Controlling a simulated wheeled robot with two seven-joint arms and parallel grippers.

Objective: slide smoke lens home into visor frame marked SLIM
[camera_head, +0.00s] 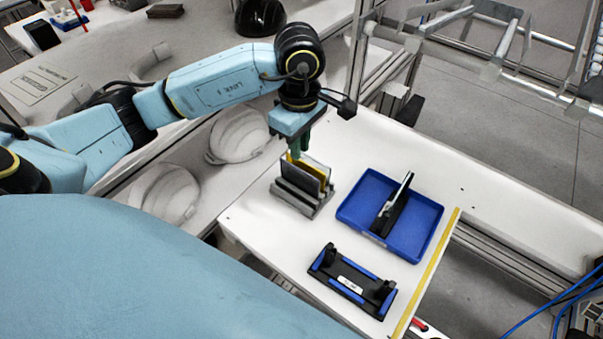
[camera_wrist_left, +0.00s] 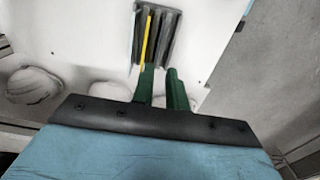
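A grey slotted rack (camera_head: 290,198) stands on the white table. It holds a dark grey panel (camera_head: 302,175), which looks like the smoke lens, and a yellow lens (camera_head: 325,172) behind it. My left gripper (camera_head: 297,152) is just above the rack, with green fingers pointing down. In the left wrist view the fingers (camera_wrist_left: 162,72) are apart with nothing seen between them, close to the yellow lens (camera_wrist_left: 147,38). A black and blue frame (camera_head: 352,280) with two posts and a white label lies at the table's front; the label is too small to read. My right gripper is out of view.
A blue tray (camera_head: 428,222) right of the rack holds a black upright piece (camera_head: 392,208) with a light strip. White helmet shells (camera_head: 238,135) sit on a lower surface at left. A yellow strip (camera_head: 432,265) marks the right table edge. Table behind the tray is clear.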

